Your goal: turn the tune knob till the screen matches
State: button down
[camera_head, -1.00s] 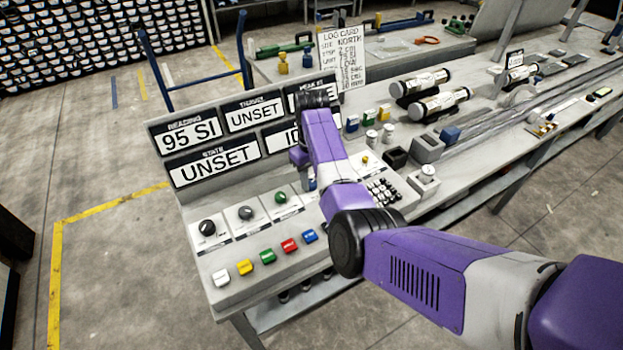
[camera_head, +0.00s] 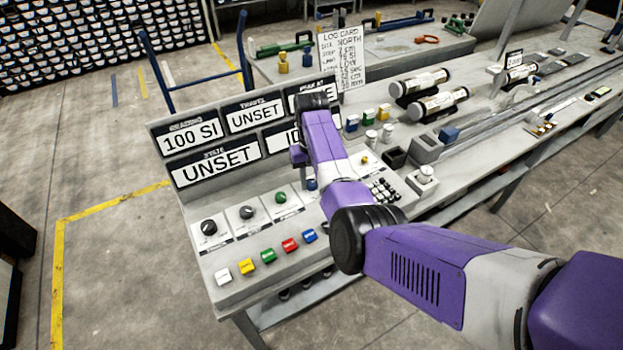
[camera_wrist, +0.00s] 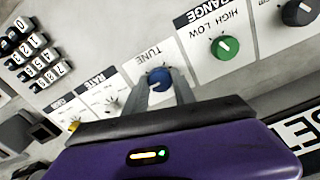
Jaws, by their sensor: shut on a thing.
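The blue tune knob (camera_wrist: 159,79) sits on the panel under the label TUNE in the wrist view. My gripper (camera_wrist: 166,92) is shut around it, one finger on each side. Two more screens are partly covered by my arm.
A green range knob (camera_wrist: 225,47) marked HIGH and LOW stands beside the tune knob, with dark knobs beyond. Several coloured buttons (camera_head: 268,256) line the panel's front. A keypad (camera_head: 384,190) is to the right. A log card (camera_head: 342,57) stands behind.

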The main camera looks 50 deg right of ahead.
aim_at(311, 182)
jog(key=c, duration=1)
grip_release()
jog(key=shift+c, duration=0.2)
jog(key=shift+r, duration=0.1)
notch_tip(311, 182, up, 8)
jog(key=shift+f+b, duration=0.15)
jog(key=shift+b, duration=0.35)
jog(key=shift+w, duration=0.1)
